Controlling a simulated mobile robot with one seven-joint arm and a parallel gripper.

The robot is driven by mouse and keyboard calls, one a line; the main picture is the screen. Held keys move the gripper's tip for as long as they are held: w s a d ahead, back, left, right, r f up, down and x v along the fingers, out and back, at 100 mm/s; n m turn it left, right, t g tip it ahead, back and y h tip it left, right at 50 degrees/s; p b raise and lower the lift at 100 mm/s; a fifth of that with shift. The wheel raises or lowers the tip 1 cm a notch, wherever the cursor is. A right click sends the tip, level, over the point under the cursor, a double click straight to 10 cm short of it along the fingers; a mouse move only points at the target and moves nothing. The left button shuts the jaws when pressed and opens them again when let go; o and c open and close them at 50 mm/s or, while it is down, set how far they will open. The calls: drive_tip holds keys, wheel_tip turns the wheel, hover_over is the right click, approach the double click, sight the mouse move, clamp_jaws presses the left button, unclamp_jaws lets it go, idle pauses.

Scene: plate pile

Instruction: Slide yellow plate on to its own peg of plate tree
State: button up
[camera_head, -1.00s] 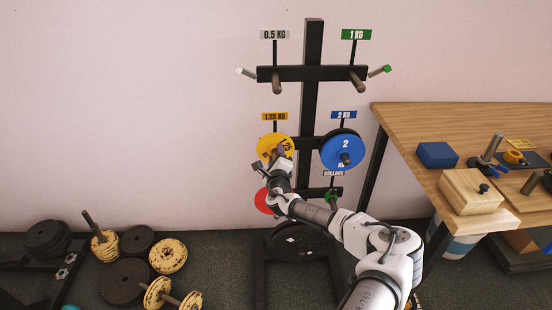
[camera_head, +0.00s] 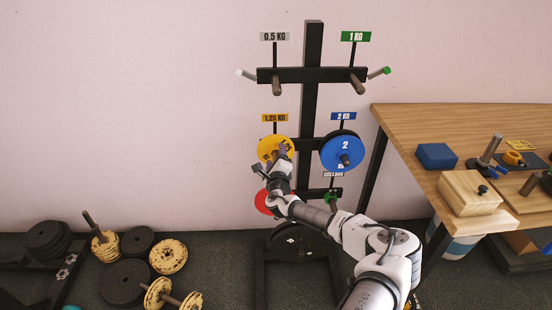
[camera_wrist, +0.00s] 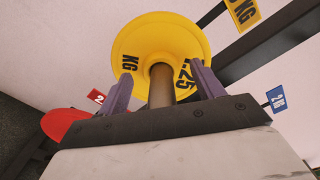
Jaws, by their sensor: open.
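The yellow plate (camera_head: 267,145), marked 1.25, hangs on the plate tree's peg under the yellow 1.25 KG sign (camera_head: 275,118). In the wrist view the yellow plate (camera_wrist: 150,32) faces me, and the brown peg (camera_wrist: 161,87) comes out through its centre hole. My gripper (camera_wrist: 161,84) is open in front of the plate, with one purple finger on each side of the peg. The fingers do not grip the plate rim. Whether the fingertips touch the plate's face, I cannot tell. The plate tree's black post (camera_head: 313,50) stands behind.
A blue plate (camera_head: 337,153) hangs on the peg to the right. A red plate (camera_head: 262,203) hangs below, partly hidden by my gripper. The upper pegs are bare. A wooden workbench (camera_head: 430,125) stands at right. Loose plates (camera_head: 124,282) and dumbbells lie on the floor at left.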

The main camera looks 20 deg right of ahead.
drive_tip(key=b+v, duration=0.1)
drive_tip(key=v, duration=1.2)
drive_tip(key=shift+s+r+b, duration=0.3)
drive_tip(key=shift+b, duration=0.1)
